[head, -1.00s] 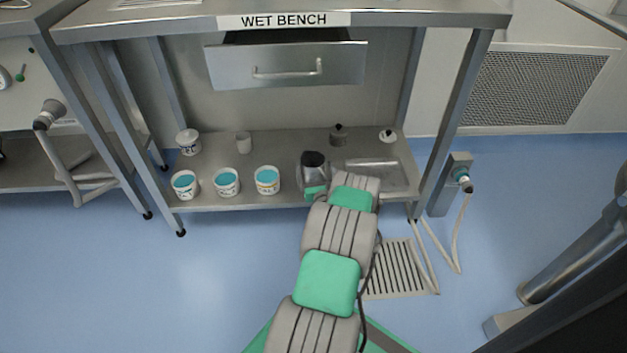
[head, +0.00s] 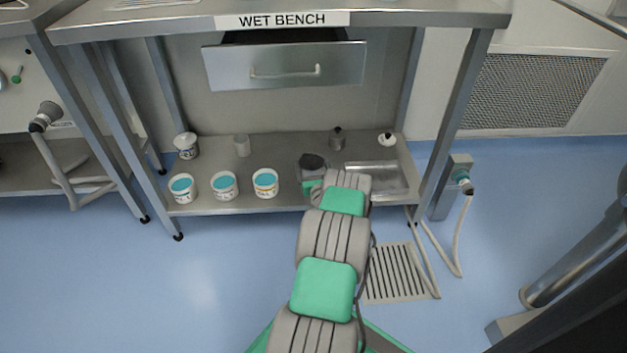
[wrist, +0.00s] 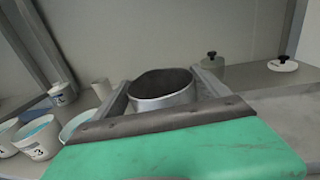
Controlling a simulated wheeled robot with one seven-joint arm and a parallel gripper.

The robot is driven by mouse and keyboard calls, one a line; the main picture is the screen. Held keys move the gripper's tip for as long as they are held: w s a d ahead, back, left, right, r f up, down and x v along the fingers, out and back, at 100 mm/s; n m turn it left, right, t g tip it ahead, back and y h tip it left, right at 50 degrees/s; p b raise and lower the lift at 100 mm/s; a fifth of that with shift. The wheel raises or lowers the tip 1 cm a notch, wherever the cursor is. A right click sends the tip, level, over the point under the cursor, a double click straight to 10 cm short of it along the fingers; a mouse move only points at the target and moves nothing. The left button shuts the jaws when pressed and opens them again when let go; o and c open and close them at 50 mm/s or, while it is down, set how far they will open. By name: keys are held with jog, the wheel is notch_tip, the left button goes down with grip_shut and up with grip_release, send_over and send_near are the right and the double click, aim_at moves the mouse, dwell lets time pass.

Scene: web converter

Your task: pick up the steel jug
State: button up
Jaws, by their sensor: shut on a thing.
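The steel jug (head: 311,162) is on the lower shelf of the wet bench in the head view, partly hidden behind my arm. In the wrist view the jug (wrist: 163,91) shows its dark open mouth and bright rim between my gripper's fingers. My gripper (wrist: 165,88) is shut on the jug, one finger on each side. The jug looks close to upright; its base is hidden, so I cannot tell whether it touches the shelf.
Several white tubs with teal contents, such as this one (head: 265,183), stand left of the jug. A steel tray (head: 376,178) lies to its right. A dark-capped container (head: 337,139) stands behind. An open drawer (head: 285,66) hangs above the shelf (head: 215,207).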

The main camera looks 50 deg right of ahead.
jog(key=c, duration=0.9)
